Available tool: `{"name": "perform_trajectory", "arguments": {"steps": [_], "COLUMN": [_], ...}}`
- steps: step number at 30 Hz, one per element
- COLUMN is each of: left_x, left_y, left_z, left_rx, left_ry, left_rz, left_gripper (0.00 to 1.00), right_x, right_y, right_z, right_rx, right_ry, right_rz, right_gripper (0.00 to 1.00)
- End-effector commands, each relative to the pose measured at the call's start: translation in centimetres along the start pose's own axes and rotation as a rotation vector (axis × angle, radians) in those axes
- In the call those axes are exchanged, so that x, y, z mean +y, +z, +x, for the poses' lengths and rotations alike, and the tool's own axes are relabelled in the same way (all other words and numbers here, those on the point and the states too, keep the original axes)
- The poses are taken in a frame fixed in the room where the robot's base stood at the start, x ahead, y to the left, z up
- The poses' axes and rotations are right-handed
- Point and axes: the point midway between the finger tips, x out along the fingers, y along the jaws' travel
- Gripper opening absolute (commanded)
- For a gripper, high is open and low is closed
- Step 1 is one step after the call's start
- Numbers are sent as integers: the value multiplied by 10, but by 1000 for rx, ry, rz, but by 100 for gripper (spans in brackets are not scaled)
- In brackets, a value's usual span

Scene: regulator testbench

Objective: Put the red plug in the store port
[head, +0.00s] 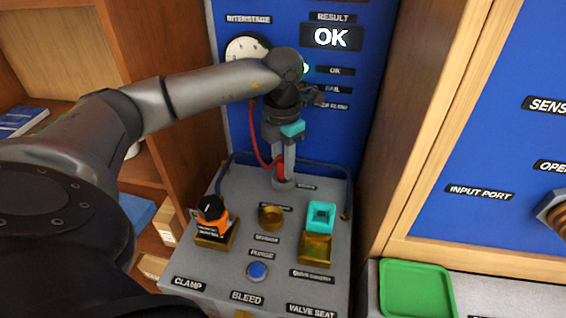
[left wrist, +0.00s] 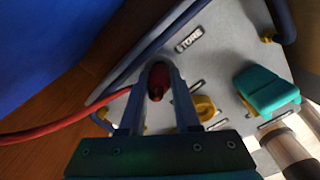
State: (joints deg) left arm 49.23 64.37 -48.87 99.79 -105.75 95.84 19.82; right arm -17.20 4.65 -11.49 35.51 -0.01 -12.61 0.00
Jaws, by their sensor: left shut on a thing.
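My left gripper (head: 283,170) reaches down over the back of the grey bench and is shut on the red plug (head: 280,166). The red plug (left wrist: 158,82) also shows between the fingertips in the left wrist view, with its red hose (left wrist: 62,128) trailing left. A grey round port (head: 284,184) is directly below the fingertips in the head view, beside a small label. The left wrist view shows the STORE label (left wrist: 189,39) just beyond the fingertips. I cannot tell whether the plug's end is inside the port; the fingers hide it. My right gripper is not in view.
A brass cup (head: 271,216) sits mid-bench. A teal part (head: 321,215) stands by a brass block (head: 316,248) at right, and a black-and-orange part (head: 212,215) at left. A blue button (head: 257,270) is in front. The display (head: 331,37) reads OK. A green tray (head: 416,288) lies right.

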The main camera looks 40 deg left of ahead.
Motion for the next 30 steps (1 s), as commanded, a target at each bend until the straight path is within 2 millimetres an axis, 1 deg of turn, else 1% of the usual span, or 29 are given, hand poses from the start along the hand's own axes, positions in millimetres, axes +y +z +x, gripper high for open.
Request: {"name": "perform_trajectory", "arguments": {"steps": [1,2,9,10,17,20,23,30], "left_x": [0,0,0,0,0,0,0,0], "left_y": [0,0,0,0,0,0,1,1], "left_z": [3,3,2,2,2,-3,-17,-70], "left_rx": [0,0,0,0,0,0,-4,-5], "left_ry": [0,0,0,0,0,0,-1,0], "left_rz": [0,0,0,0,0,0,0,0], "left_gripper": [0,32,59,61,61,61,61,61], "right_x": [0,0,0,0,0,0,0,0], "right_y": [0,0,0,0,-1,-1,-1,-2], "right_z": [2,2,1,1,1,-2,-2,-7], "right_rx": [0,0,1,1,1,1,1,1], "right_ry": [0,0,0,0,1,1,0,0], "right_rz": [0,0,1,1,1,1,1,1], "right_gripper": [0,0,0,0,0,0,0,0]}}
